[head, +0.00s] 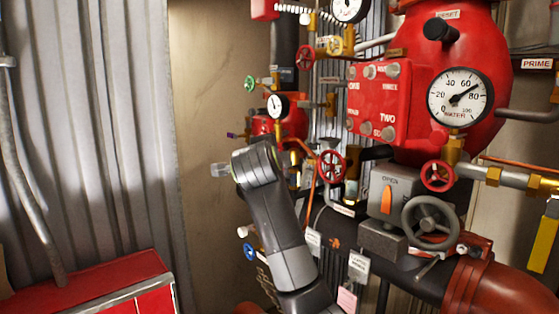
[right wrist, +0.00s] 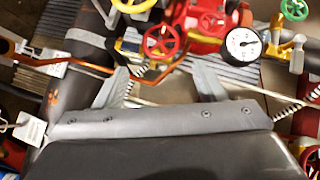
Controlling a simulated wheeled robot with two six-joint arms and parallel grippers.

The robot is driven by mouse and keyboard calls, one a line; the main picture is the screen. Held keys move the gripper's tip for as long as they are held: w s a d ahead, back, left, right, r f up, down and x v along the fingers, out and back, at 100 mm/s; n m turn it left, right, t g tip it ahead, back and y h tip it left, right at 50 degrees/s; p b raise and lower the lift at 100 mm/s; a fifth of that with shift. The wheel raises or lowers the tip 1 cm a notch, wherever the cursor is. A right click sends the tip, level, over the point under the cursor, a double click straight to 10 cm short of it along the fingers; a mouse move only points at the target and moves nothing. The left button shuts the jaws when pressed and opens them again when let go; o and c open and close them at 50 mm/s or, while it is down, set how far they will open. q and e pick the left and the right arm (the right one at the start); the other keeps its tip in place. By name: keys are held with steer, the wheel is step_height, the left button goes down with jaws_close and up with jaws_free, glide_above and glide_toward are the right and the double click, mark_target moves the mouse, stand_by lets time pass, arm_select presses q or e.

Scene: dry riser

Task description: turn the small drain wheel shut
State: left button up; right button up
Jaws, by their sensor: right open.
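No readable label marks the drain wheel, so I cannot tell which small wheel it is. In the head view small red wheels sit at the middle (head: 331,167), upper left (head: 306,57) and right (head: 437,176). A small blue wheel (head: 249,252) is low, left of my arm, and a green one (head: 250,83) is higher. In the right wrist view my right gripper (right wrist: 158,70) is open, and a red wheel (right wrist: 160,42) lies beyond the gap between its fingers, with nothing held. My left gripper is not in view.
A large grey wheel (head: 430,222) and a water gauge (head: 460,97) are on the right. Thin copper pipe (right wrist: 70,65) and hanging tags (head: 358,267) crowd the pipework. A red cabinet (head: 90,285) stands low left. The wall between cabinet and pipes is bare.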

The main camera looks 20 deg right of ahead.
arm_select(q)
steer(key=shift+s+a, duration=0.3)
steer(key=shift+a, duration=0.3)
arm_select(e)
steer(key=x, duration=1.2)
steer(key=shift+a, duration=0.1)
steer(key=shift+c, duration=0.2)
steer(key=c, duration=0.7)
steer(key=shift+o, duration=0.3)
steer(key=shift+f+m+t+b, duration=0.25)
steer(key=shift+m+t+b, duration=0.65)
steer(key=shift+b, duration=0.35)
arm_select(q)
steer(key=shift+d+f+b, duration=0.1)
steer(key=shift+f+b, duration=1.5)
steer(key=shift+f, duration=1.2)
arm_select(e)
steer(key=shift+r+m+t+h, duration=0.15)
steer(key=shift+m+t+h, duration=0.75)
steer(key=shift+m+t, duration=0.5)
steer(key=o, duration=0.7)
steer(key=shift+r, duration=0.1)
